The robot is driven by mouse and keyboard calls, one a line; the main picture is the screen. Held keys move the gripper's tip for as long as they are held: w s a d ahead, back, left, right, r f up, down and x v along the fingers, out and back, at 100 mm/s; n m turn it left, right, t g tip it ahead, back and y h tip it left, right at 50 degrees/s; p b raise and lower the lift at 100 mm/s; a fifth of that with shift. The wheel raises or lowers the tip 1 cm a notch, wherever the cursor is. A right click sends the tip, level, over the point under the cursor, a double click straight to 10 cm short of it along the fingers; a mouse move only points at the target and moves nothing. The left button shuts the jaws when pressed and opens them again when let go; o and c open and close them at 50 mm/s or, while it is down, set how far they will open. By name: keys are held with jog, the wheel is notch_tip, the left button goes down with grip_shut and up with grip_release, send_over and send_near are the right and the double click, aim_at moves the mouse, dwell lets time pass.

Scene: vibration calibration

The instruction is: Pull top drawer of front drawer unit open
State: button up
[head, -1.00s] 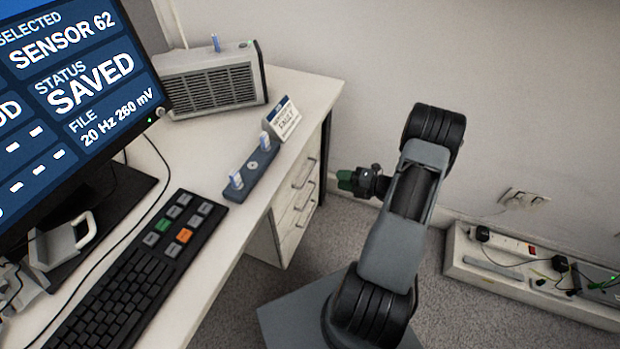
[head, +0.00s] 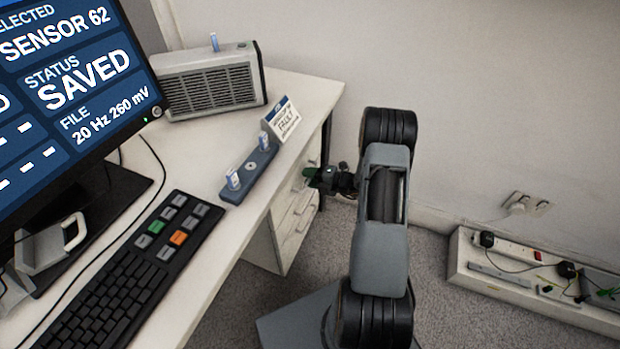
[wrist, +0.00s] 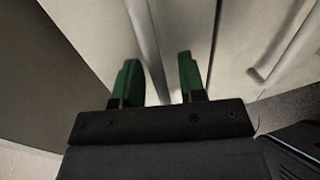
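The front drawer unit (head: 284,246) is white and stands under the right side of the desk, its drawer fronts with bar handles facing right. My gripper (head: 316,177) is at the upper part of these fronts and hides some of the top drawer. In the wrist view, my gripper's two green fingers (wrist: 158,78) are apart, with a drawer front and a vertical-looking handle bar (wrist: 147,45) close to and between them. I cannot tell whether the fingers touch the handle. A second handle (wrist: 285,50) shows at the right. The drawers look closed.
The desk (head: 300,92) carries a grey ventilated box (head: 212,85), a sensor holder (head: 250,170), a sign (head: 283,120), a keyboard (head: 110,290) and a monitor (head: 75,90). A power-strip tray (head: 500,285) lies on the floor at right.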

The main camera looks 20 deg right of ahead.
grip_shut()
jog(key=shift+s, duration=0.1)
dwell(0.5)
